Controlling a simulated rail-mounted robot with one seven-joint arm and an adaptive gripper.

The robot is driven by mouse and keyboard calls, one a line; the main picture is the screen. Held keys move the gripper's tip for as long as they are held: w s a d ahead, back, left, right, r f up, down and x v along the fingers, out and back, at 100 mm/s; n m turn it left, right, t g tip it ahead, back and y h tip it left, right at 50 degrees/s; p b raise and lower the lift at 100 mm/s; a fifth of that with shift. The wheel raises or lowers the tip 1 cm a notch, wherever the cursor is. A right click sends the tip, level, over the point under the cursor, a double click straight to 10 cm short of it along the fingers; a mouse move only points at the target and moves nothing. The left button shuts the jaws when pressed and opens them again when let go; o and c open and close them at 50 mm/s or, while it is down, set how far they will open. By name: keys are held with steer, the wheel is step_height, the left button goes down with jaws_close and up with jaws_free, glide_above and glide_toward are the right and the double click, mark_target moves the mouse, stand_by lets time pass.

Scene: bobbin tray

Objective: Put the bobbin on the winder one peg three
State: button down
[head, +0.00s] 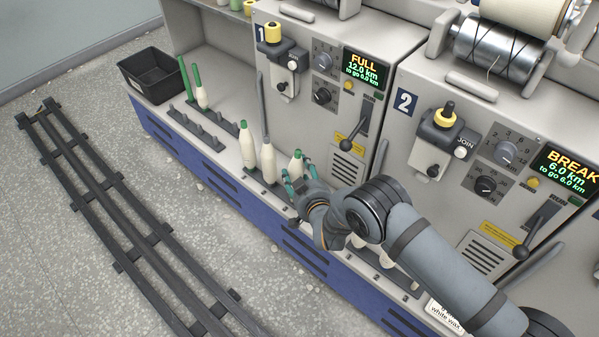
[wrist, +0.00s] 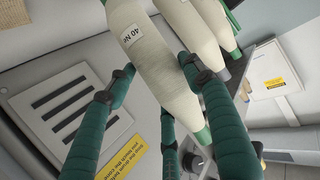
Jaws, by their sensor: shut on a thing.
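My gripper (head: 298,180) has green fingers and is shut on a cream bobbin (head: 295,165) with a green tip, low in front of winder one (head: 290,110). The peg numbers are too small to read.
A peg rail (head: 200,130) at the left has several short pegs, with a green tube and a bobbin behind. A black bin (head: 150,75) stands at the back left. Winder two (head: 440,90) is at the right. More bobbins stand partly behind my arm. Floor rails (head: 110,205) run at left.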

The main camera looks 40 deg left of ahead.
steer(key=shift+w+d+f, duration=0.3)
steer(key=shift+w+d, duration=0.05)
steer(key=shift+w, duration=0.05)
steer(key=shift+d+f+b, duration=0.2)
steer(key=shift+f+b, duration=0.65)
steer(key=shift+f, duration=0.3)
steer(key=c, duration=1)
jaws_free()
steer(key=shift+f, duration=0.1)
steer(key=shift+c, duration=0.2)
steer(key=shift+s, duration=0.1)
steer(key=shift+s+a, duration=0.1)
steer(key=shift+a, duration=0.05)
